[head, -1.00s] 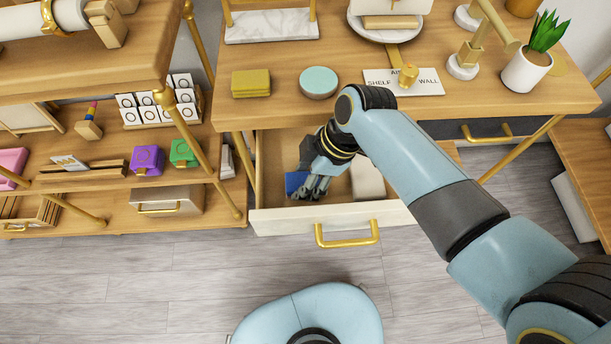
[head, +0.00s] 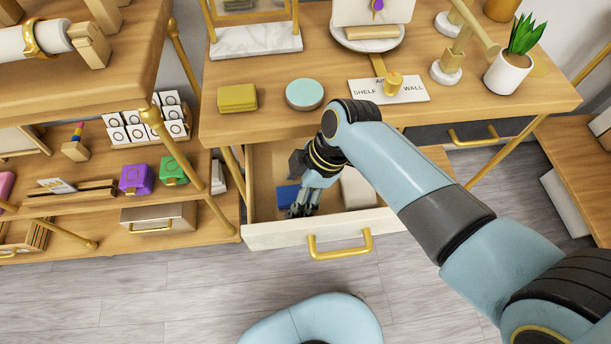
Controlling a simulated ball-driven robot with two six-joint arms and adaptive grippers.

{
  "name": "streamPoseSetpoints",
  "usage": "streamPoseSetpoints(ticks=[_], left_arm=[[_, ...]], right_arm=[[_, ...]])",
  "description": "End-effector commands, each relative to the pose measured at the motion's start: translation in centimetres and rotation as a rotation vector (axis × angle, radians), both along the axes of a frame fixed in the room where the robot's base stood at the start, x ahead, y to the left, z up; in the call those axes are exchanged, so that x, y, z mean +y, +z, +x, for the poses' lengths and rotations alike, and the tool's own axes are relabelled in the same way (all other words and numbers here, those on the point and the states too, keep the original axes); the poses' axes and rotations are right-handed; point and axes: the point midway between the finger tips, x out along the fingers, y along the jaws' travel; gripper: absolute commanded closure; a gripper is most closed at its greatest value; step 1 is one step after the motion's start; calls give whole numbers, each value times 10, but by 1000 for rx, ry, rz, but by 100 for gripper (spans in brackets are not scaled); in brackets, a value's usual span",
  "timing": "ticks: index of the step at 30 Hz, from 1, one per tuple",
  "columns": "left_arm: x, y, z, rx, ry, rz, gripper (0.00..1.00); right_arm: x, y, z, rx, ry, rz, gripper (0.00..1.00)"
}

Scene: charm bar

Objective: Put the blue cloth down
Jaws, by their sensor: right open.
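The blue cloth (head: 287,196) lies in the open drawer (head: 262,237), towards its left side. My right gripper (head: 300,211) reaches down into the drawer beside the cloth, at its right and front edge. The gripper is open, and its fingers hide part of the cloth. I cannot tell whether the fingers still touch it. My left gripper is out of view.
A white block (head: 357,188) lies in the drawer right of my gripper. The drawer's gold handle (head: 340,244) sticks out in front. The tabletop above holds a yellow cloth stack (head: 237,98), a teal round box (head: 305,94) and a sign (head: 388,89).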

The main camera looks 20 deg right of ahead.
Motion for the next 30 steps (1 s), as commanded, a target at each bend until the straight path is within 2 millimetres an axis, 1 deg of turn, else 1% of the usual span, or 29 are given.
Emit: streamPoseSetpoints(ticks=[1, 4, 7, 10, 12, 15, 18, 21, 30], left_arm=[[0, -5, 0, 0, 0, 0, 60], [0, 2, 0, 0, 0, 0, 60], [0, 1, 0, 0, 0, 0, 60], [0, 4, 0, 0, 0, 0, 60], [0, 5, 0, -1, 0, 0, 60], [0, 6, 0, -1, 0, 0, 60], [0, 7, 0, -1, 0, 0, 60], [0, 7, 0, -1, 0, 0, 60], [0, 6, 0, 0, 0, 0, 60]], right_arm=[[-1, -1, -1, 0, 0, 0, 30], [-9, 22, -2, -3, -1, -1, 30], [-24, 39, -6, -2, 0, -3, 30], [-33, 60, -8, -3, 0, -2, 30], [-38, 72, -10, -1, 1, 0, 30], [-43, 85, -11, -1, 1, -1, 30], [-46, 92, -12, 0, 0, -1, 30], [-47, 95, -13, 2, 1, 1, 30], [-47, 95, -12, 2, 1, 1, 30]])
